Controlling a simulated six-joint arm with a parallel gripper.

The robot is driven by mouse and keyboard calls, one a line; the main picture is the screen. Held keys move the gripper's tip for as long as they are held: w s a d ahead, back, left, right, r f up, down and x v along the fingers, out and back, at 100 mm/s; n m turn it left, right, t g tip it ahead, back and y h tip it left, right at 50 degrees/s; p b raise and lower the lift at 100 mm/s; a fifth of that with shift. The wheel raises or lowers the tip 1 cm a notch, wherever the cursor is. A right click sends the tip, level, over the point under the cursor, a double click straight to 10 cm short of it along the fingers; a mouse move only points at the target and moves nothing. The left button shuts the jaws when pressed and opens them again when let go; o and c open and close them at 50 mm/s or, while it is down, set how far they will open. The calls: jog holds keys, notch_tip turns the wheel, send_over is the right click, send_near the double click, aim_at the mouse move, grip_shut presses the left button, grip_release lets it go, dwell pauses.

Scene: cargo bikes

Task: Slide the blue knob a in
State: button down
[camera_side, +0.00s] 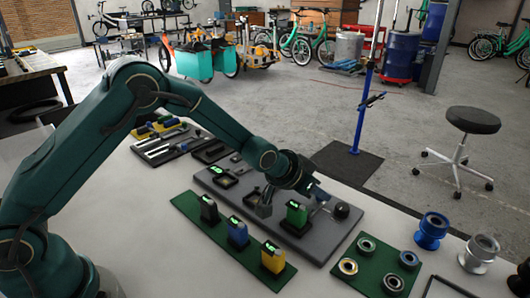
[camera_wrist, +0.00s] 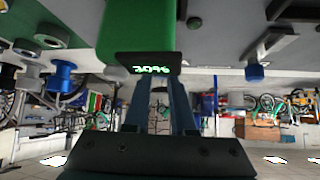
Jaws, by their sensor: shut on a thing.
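My gripper (camera_side: 316,194) is low over the grey plate (camera_side: 222,190), just right of and above an upright green block (camera_side: 297,217) with a lit display. Its dark blue fingers also show in the wrist view (camera_wrist: 157,105), shut. The green block (camera_wrist: 140,35) hides their tips there, so the knob in them cannot be made out clearly. A blue knob (camera_wrist: 254,72) is in plain sight apart from the fingers, near a grey clamp (camera_wrist: 284,42). That view is upside down.
A green strip (camera_side: 217,232) in front carries a green, a blue (camera_side: 237,233) and a yellow block (camera_side: 273,258). A black round knob (camera_side: 341,210) stands right of my gripper. A green mat with rings (camera_side: 376,262) and metal spools (camera_side: 432,230) lie further right.

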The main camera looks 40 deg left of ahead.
jog(key=shift+s, duration=1.05)
jog(key=c, duration=0.7)
grip_release()
jog(key=shift+c, duration=0.2)
jog(key=shift+v, duration=2.55)
